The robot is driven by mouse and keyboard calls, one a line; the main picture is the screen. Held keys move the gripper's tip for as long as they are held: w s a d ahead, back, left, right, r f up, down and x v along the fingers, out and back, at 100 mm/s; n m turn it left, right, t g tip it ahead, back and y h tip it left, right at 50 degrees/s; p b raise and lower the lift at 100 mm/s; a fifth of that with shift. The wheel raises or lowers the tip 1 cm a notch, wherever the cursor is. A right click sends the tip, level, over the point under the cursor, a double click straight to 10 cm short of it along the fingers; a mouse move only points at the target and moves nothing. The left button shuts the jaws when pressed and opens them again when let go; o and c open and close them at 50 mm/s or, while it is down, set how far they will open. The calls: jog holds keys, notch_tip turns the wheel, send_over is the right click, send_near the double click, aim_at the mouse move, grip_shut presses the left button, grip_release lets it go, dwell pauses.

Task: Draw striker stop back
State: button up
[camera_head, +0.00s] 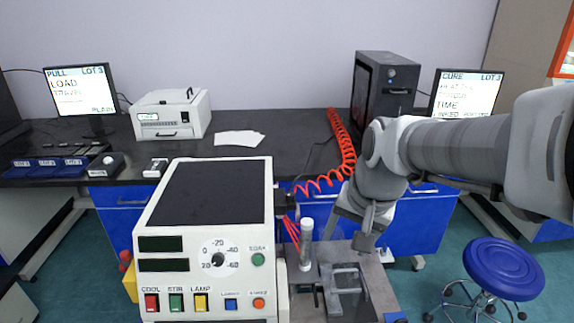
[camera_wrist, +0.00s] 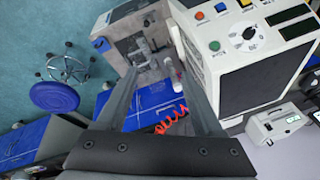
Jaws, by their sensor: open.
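My gripper (camera_head: 348,242) is open and empty above the metal test fixture (camera_head: 374,292), to the right of the white control unit. In the wrist view, the fingers of my gripper (camera_wrist: 152,52) are spread wide, with the fixture (camera_wrist: 117,33) beyond them. A grey metal bracket (camera_head: 346,270) stands on the fixture plate. A pale upright cylinder (camera_head: 306,245) stands at the plate's left, beside the unit. I cannot tell which small part is the striker stop.
The control unit (camera_head: 205,200) with buttons and a dial stands left of the fixture. A red coiled hose (camera_head: 341,140) hangs over the dark bench behind. A blue stool (camera_head: 503,268) is at the right. A dark tower (camera_head: 384,92) and a white box (camera_head: 170,113) stand on the bench.

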jog(key=w+f+m+g+b, duration=0.1)
jog(key=w+f+m+b, duration=0.15)
jog(key=w+f, duration=0.4)
jog(key=w+f+m+g+b, duration=0.1)
jog(key=w+f+m+b, duration=0.15)
jog(key=f, duration=0.75)
jog(key=w+f+m+b, duration=0.1)
jog(key=f+b, duration=0.2)
jog(key=f, duration=0.9)
jog(key=w+f+m+g+b, duration=0.1)
jog(key=w+f+m+b, duration=0.1)
jog(key=f, duration=1.1)
jog(key=w+d+f+m+b, duration=0.1)
jog(key=f+b, duration=0.4)
jog(key=f, duration=0.7)
jog(key=shift+w+d+f+m+h, duration=0.15)
jog(key=shift+w+m+h, duration=0.2)
jog(key=shift+w, duration=0.2)
grip_shut()
